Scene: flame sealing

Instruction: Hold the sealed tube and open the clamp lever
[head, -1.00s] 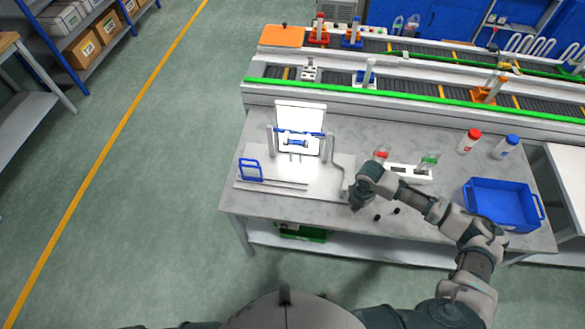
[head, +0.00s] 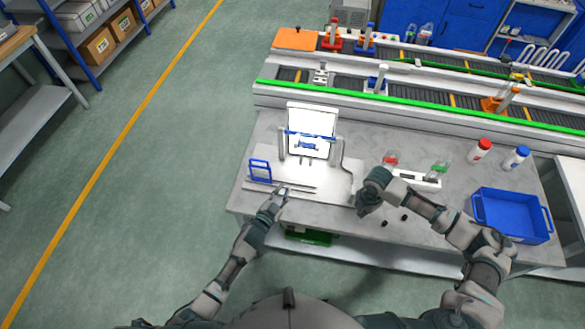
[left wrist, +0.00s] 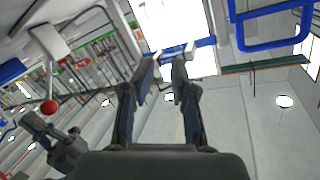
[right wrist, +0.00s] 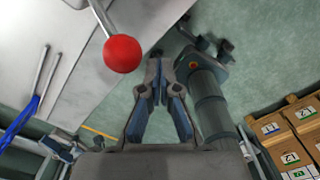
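The sealing fixture (head: 325,187) stands at the table's left, with a bright white panel (head: 312,118) behind it. A small blue and pale horizontal piece (head: 307,146), possibly the tube in its holder, sits before the panel; its details are too small to tell. My left gripper (head: 283,192) is at the fixture's front edge, open and empty; in the left wrist view its fingertips (left wrist: 164,65) point toward the panel. My right gripper (head: 363,208) is right of the fixture. Its fingertips (right wrist: 161,62) are together, beside the red ball knob (right wrist: 122,53) of a lever, apart from it.
A blue frame (head: 260,171) stands at the fixture's left, near thin rods. Right of it are a white rack (head: 418,181) with bottles, red-capped (head: 481,150) and blue-capped (head: 516,158) bottles, and a blue bin (head: 511,216). A conveyor (head: 430,110) runs behind.

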